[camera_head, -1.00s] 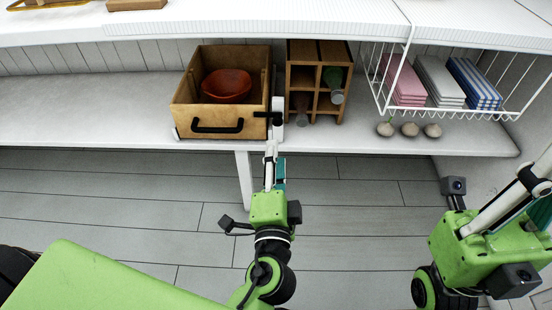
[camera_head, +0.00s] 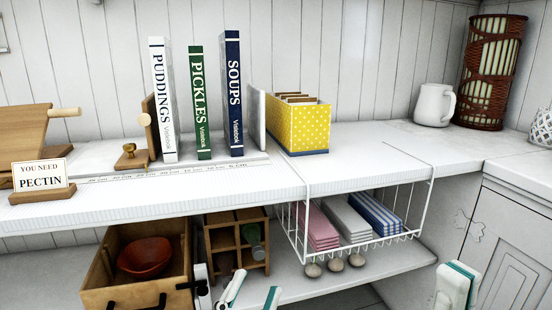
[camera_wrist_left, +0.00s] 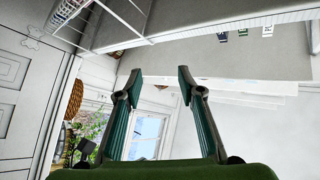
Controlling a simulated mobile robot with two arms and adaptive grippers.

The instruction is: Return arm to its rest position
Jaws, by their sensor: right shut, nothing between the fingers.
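My left gripper (camera_head: 250,296) shows at the bottom edge of the head view, below the lower shelf's wooden rack. Its two white fingers stand apart. In the left wrist view my left gripper (camera_wrist_left: 158,85) is open, with nothing between its fingers. My right gripper (camera_head: 456,286) shows only as a white and teal tip at the lower right, in front of the cabinet. It is shut and holds nothing visible. The arms behind both grippers are out of the head view.
A wooden box (camera_head: 97,271) with a red bowl (camera_head: 145,257) and a bottle rack (camera_head: 221,239) stand on the lower shelf. A wire basket (camera_head: 425,205) of folded cloths hangs under the upper shelf (camera_head: 240,188). Books and a yellow box (camera_head: 300,125) stand above.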

